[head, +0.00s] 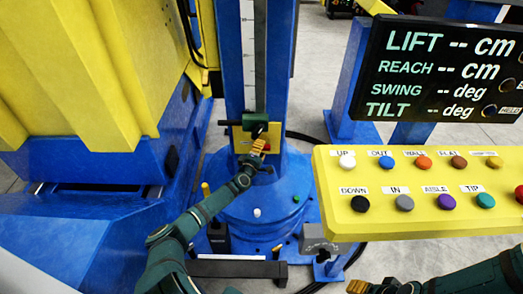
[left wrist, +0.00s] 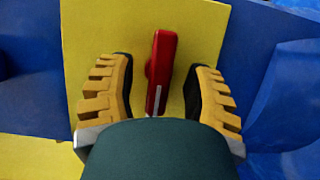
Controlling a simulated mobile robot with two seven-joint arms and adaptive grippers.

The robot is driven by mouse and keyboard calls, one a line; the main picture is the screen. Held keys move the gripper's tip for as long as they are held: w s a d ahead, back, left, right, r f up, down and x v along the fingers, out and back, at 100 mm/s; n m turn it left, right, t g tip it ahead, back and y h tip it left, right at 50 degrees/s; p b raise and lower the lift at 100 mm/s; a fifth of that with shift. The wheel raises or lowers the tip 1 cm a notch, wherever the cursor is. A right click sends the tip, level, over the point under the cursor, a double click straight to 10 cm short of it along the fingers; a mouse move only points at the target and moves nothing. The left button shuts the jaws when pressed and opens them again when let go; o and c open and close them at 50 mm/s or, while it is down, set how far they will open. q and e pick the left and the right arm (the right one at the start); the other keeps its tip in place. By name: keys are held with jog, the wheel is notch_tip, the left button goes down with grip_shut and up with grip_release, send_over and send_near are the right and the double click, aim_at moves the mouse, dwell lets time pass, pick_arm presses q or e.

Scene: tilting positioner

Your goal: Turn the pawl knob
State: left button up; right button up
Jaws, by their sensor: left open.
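The red pawl knob (left wrist: 160,72) is a narrow bar with a white mark near its lower end. It stands nearly upright on a yellow plate (left wrist: 90,40) in the left wrist view. My left gripper (left wrist: 166,88) is open, with one finger on each side of the knob and a gap on both sides. In the head view my left gripper (head: 259,147) is in front of the yellow plate on the blue column and largely hides the knob. My right gripper (head: 366,288) shows at the bottom edge, partly cut off; its jaw state is unclear.
A yellow button panel (head: 335,205) with several coloured buttons stands at the right, below a dark readout board (head: 430,75). A dark green horizontal bar (head: 240,124) is just above the left gripper. A yellow ribbed block (head: 75,75) fills the upper left.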

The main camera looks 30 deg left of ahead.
pick_arm(q)
jog(key=shift+w+a, duration=0.1)
jog(key=shift+w, duration=0.45)
grip_shut()
